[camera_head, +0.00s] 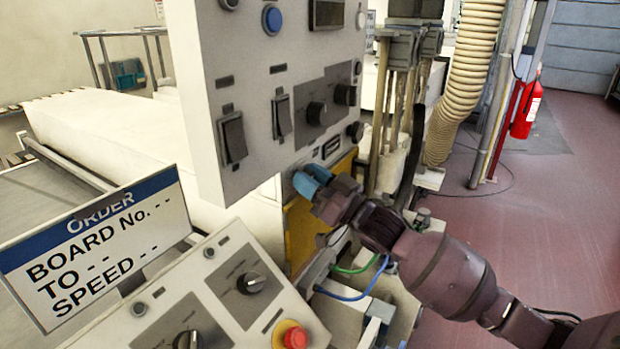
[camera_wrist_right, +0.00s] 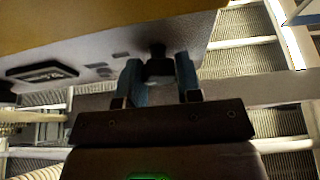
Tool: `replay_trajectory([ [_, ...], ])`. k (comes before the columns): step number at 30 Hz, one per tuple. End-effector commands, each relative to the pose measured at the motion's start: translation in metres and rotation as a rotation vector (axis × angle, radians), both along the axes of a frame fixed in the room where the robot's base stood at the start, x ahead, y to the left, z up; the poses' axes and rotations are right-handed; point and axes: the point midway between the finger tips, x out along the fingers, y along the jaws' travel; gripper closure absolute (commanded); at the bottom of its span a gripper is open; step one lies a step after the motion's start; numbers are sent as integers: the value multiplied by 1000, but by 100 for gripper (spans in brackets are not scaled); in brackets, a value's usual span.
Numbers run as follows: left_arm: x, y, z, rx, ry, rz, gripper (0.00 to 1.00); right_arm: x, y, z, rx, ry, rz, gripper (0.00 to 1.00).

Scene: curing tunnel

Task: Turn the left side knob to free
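The tall pale control panel (camera_head: 262,75) stands upright in the middle of the head view. My right gripper (camera_head: 312,178), with blue fingers, is at the panel's lower edge, its arm coming in from the lower right. In the right wrist view a small black knob (camera_wrist_right: 157,52) stands out from the panel's face, between the two blue fingers of my right gripper (camera_wrist_right: 158,82). The knob fills the gap between them, and they look shut on it. In the head view the fingers hide this knob, and its pointer direction cannot be read. My left gripper is not in view.
The panel also carries black knobs (camera_head: 316,113), rocker switches (camera_head: 233,137) and a blue button (camera_head: 272,19). Below it, a sloping console (camera_head: 215,265) has rotary knobs and a red stop button (camera_head: 295,337). An order sign (camera_head: 100,245) stands at left. Blue and green cables hang below my right gripper.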

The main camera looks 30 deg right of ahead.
Motion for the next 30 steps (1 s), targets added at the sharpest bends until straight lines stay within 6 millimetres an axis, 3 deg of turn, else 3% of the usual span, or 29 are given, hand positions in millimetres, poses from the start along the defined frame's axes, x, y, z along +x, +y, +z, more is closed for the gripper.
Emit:
replay_trajectory([
  [14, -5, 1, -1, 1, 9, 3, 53, 0, 0, 1, -80, -47, 1, 91],
  [30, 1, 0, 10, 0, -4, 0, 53, 0, -1, 2, -483, -285, 1, 91],
])
